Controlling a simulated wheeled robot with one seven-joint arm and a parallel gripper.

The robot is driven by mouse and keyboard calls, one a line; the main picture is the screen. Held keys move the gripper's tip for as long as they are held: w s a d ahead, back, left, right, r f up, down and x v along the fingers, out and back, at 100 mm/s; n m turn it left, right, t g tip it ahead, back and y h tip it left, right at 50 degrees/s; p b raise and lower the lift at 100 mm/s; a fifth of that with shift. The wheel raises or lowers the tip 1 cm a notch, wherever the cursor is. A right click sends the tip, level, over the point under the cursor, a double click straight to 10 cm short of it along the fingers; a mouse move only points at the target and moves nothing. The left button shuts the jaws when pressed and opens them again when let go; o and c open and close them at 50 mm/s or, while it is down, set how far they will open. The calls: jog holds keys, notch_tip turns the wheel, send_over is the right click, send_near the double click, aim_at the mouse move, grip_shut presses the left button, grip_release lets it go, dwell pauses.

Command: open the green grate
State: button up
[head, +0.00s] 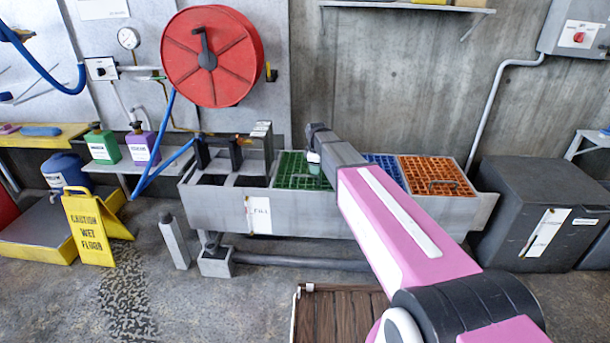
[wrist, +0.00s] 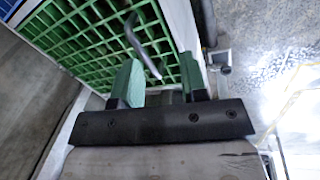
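The green grate (head: 290,172) lies flat over a compartment of the grey trough, and its lattice fills the upper part of the wrist view (wrist: 82,42). A dark curved handle (wrist: 141,48) stands out from the grate. My gripper (wrist: 161,68) is open and empty, its two green-tipped fingers spread on either side of the handle's lower end. I cannot tell whether the handle is between the fingers or still beyond them. In the head view my gripper is over the right part of the green grate and partly hidden by my arm.
The trough (head: 350,217) also has a blue grate (head: 384,163) and an orange grate (head: 425,176) to the right. Uncovered compartments are at its left. A red hose reel (head: 222,72) hangs above. A dark bin (head: 535,200) stands to the right and a yellow floor sign (head: 88,232) to the left.

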aim_at(305, 176)
jog(key=w+a+r+n, duration=0.2)
jog(key=w+a+n, duration=0.1)
jog(key=w+a, duration=0.2)
jog(key=f, duration=0.3)
jog(key=w+f, duration=0.1)
jog(key=f, duration=0.6)
jog(key=shift+w+f, duration=0.2)
jog(key=shift+w, duration=0.2)
grip_shut()
